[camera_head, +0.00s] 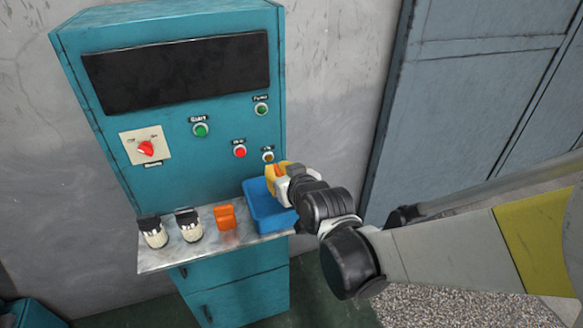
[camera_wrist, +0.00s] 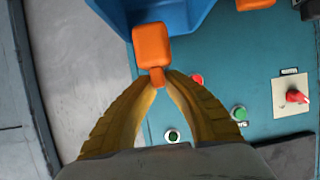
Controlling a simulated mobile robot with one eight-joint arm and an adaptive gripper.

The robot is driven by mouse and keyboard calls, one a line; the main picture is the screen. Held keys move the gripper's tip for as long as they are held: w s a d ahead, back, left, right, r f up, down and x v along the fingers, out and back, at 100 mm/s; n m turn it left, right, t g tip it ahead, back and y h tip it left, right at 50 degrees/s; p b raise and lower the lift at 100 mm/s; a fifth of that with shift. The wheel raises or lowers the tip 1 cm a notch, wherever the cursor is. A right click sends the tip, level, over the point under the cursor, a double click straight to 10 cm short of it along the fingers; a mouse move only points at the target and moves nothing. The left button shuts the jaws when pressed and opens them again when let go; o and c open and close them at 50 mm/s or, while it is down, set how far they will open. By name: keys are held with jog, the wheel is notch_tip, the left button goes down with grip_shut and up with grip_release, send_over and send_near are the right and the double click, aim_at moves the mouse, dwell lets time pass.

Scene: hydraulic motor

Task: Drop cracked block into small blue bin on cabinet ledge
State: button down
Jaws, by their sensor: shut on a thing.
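An orange block (camera_wrist: 152,45) is pinched by a narrow lower part between the two yellow fingertips of my gripper (camera_wrist: 158,78). No crack can be made out on it. The small blue bin (camera_head: 270,212) stands at the right end of the cabinet's metal ledge (camera_head: 160,259). In the head view my gripper (camera_head: 277,172) is above the bin's back part, and its fingers mostly hide the held block. In the wrist view the blue bin (camera_wrist: 195,15) is at the top, with the block overlapping its edge. The bin's inside is only partly visible.
A second orange piece (camera_head: 226,217) stands on the ledge left of the bin. Two black-and-white parts (camera_head: 153,232) (camera_head: 189,225) stand further left. The teal cabinet panel (camera_head: 190,160) with buttons and a red rotary switch (camera_head: 146,149) rises behind the ledge.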

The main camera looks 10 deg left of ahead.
notch_tip(320, 180, down, 4)
jog(key=shift+r+b, duration=0.2)
jog(key=shift+b, duration=0.85)
jog(key=c, duration=1.5)
grip_release()
jog(key=shift+r, duration=0.1)
jog(key=shift+o, duration=0.2)
jog(key=v, duration=1.2)
